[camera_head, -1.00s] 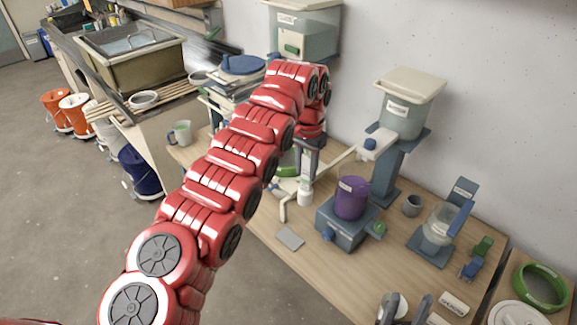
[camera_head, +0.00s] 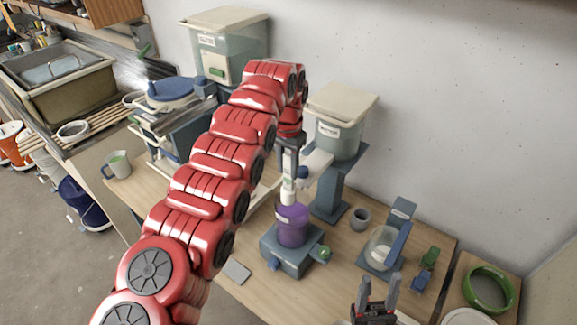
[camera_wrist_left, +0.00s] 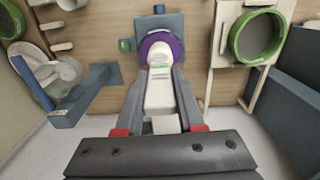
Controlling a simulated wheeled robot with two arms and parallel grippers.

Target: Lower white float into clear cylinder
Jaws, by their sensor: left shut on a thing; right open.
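My left gripper (camera_head: 289,170) is shut on the white float (camera_head: 288,191) and holds it upright over the purple cup (camera_head: 292,228). The float also shows between the fingers in the left wrist view (camera_wrist_left: 159,92), with the purple rim (camera_wrist_left: 146,47) around its far end. I cannot tell whether its lower end is inside the rim. The cup stands on a blue-grey base (camera_head: 290,258). A clear cylinder (camera_head: 376,253) stands in a blue-grey holder to the right, apart from the float. My right gripper (camera_head: 379,284) is open and empty at the bottom.
A lidded hopper (camera_head: 338,135) on a stand is just behind my left gripper. A grey cup (camera_head: 360,219) stands between cup and cylinder. A green ring (camera_head: 489,287) is at the right. A flat grey plate (camera_head: 236,272) lies near the front edge.

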